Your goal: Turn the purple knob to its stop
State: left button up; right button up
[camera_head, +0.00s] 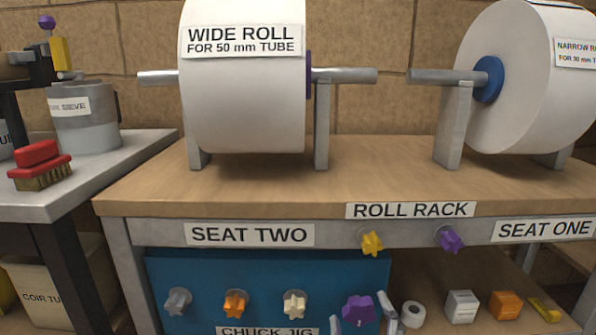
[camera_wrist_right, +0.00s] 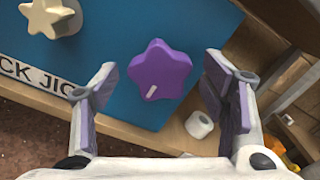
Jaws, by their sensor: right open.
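A purple star-shaped knob (camera_head: 358,308) is at the right end of a row of knobs on the blue chuck jig panel. It fills the middle of the right wrist view (camera_wrist_right: 160,68), with a short white mark near its lower edge. My right gripper (camera_head: 361,313) is open in front of it, and its purple-padded fingers stand to either side of the knob. The right wrist view shows gaps between both fingers and the knob. A second purple knob (camera_head: 450,239) is on the roll rack's front rail. My left gripper is not in view.
Grey (camera_head: 177,301), orange (camera_head: 236,303) and cream (camera_head: 295,304) knobs share the panel. A yellow knob (camera_head: 371,242) is on the rail above. A small white roll (camera_head: 413,314), a grey block (camera_head: 462,306) and an orange block (camera_head: 506,305) lie on the lower shelf at right.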

aim_at(361, 316)
dwell(0.3)
jog(key=shift+s+r+p, duration=0.1)
jog(key=shift+s+p, duration=0.55)
jog(key=shift+s, duration=0.3)
jog(key=shift+s+p, duration=0.45)
jog(key=shift+s, duration=0.6)
jog(key=s+p, duration=0.1)
jog(key=s, duration=0.3)
jog(key=shift+p, duration=0.4)
jog(key=shift+s, duration=0.1)
